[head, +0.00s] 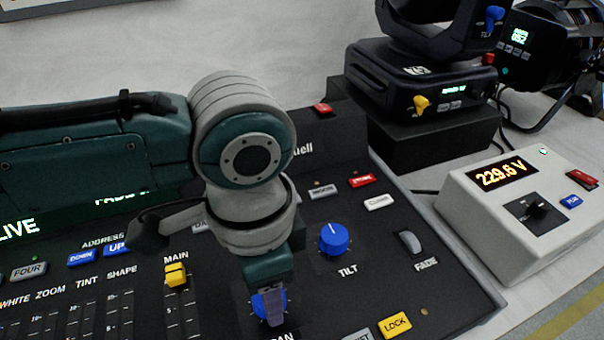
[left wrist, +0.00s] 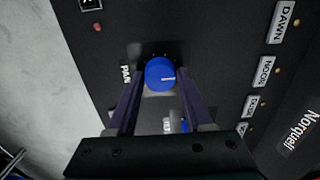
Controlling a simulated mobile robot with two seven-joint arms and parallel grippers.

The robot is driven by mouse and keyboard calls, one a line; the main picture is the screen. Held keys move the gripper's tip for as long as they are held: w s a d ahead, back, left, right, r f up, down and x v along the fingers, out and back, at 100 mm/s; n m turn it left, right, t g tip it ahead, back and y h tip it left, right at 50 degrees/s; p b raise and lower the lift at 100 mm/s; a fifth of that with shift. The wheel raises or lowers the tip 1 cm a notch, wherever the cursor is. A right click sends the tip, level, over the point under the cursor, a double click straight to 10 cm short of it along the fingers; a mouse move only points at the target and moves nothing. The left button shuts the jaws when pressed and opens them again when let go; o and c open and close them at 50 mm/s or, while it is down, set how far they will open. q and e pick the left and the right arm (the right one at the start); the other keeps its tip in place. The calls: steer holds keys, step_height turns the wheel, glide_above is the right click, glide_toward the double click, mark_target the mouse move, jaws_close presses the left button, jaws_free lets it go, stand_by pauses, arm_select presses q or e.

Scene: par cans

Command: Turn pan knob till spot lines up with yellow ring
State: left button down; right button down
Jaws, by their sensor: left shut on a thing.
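The blue pan knob (head: 262,303) sits on the black lighting console, partly hidden behind my left gripper (head: 272,308) in the head view. No light spot or yellow ring shows in either view. My right gripper is not in view.
The blue tilt knob (head: 334,239) and fade wheel (head: 410,242) are right of my left gripper. The yellow main fader (head: 176,275) is to its left. A moving-head light (head: 425,75) stands on a black box behind. A white meter box (head: 520,215) reads 229.6 V.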

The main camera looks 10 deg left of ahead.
arm_select(q)
steer(key=shift+r+n+p, duration=0.2)
steer(key=shift+n+p, duration=0.7)
steer(key=shift+p, duration=0.3)
steer(key=shift+n+p, duration=0.75)
steer(key=shift+n, duration=0.05)
steer(key=n+p, duration=0.2)
steer(key=n, duration=0.1)
steer(key=shift+f, duration=0.1)
steer(key=shift+f+n+p, duration=0.1)
steer(key=shift+n+p, duration=0.3)
steer(key=shift+n, duration=0.4)
steer(key=shift+c, duration=1.5)
jaws_free()
